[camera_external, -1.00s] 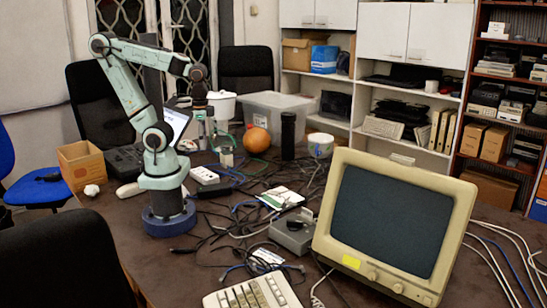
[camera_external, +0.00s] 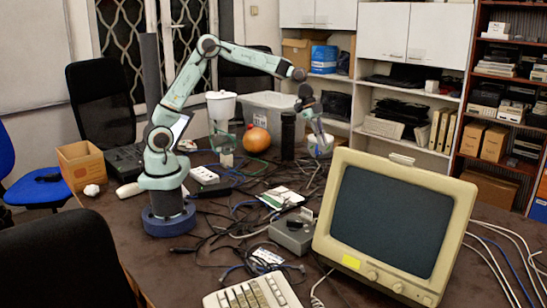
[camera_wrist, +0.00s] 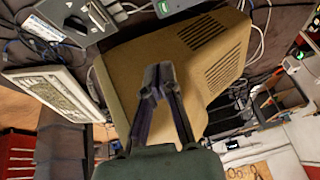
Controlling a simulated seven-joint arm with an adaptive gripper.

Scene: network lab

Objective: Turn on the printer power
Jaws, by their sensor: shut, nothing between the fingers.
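No thing in view is clearly a printer. A small grey box (camera_external: 293,231) stands on the table left of the monitor, among cables; it may be a small device, but I cannot tell which kind. It also shows at the upper left of the wrist view (camera_wrist: 67,14). I cannot make out a power switch. My gripper (camera_external: 323,145) is high above the table, behind the monitor's upper left corner in the picture, pointing down. In the wrist view my gripper (camera_wrist: 157,75) is shut and empty, above the beige monitor casing.
The beige monitor (camera_external: 390,225) fills the right front of the table. A keyboard (camera_external: 252,294) lies at the front. Cables cover the middle. Shelves stand behind.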

